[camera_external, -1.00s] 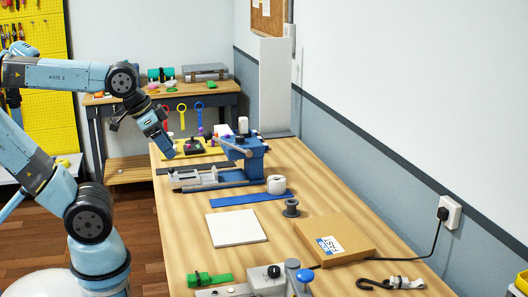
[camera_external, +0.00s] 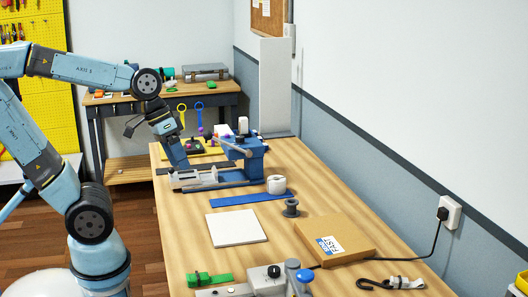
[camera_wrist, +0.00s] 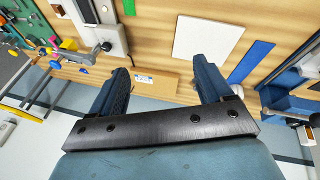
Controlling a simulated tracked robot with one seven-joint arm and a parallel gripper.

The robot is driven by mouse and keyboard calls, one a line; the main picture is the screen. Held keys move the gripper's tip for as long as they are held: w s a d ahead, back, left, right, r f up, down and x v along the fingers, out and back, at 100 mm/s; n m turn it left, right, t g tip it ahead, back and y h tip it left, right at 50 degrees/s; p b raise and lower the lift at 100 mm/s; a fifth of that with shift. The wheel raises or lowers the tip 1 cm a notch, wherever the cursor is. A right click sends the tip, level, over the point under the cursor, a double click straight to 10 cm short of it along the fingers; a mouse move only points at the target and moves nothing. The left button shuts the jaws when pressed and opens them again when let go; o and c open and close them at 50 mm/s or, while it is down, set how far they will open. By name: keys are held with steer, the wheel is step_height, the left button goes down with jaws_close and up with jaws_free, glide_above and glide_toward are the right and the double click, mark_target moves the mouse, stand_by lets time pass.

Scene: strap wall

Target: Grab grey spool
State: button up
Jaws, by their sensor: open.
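The grey spool (camera_external: 291,208) stands upright on the wooden table, just behind the cardboard box, in the external view. I cannot make it out in the wrist view; a finger may hide it.
A cardboard box (camera_external: 335,239) lies in front of the spool. A white roll (camera_external: 276,185) and blue strip (camera_external: 247,199) lie behind it. A white plate (camera_external: 236,227) lies to its left. The blue vise (camera_external: 245,154) stands near my gripper. A wall borders the table's right.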

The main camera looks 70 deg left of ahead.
steer(key=w+d+f+n+g+h, duration=0.1)
steer(key=w+d+f+n+h, duration=0.1)
steer(key=w+f+n+h, duration=0.4)
steer(key=n+t+y, duration=0.3)
steer(key=n+t, duration=0.6)
steer(key=n, duration=1.3)
glide_toward(291, 207)
steer(key=s+a, duration=0.2)
steer(key=a, duration=0.1)
steer(key=shift+s+a+f, duration=0.2)
steer(key=shift+s+a, duration=0.1)
steer(key=shift+w+f+n+t, duration=0.15)
steer(key=shift+f+n+t, duration=0.05)
steer(key=shift+n+t, duration=0.1)
steer(key=x, duration=1.3)
steer(key=shift+w+d+r, duration=0.15)
steer(key=shift+w+d, duration=0.05)
steer(key=c, duration=1)
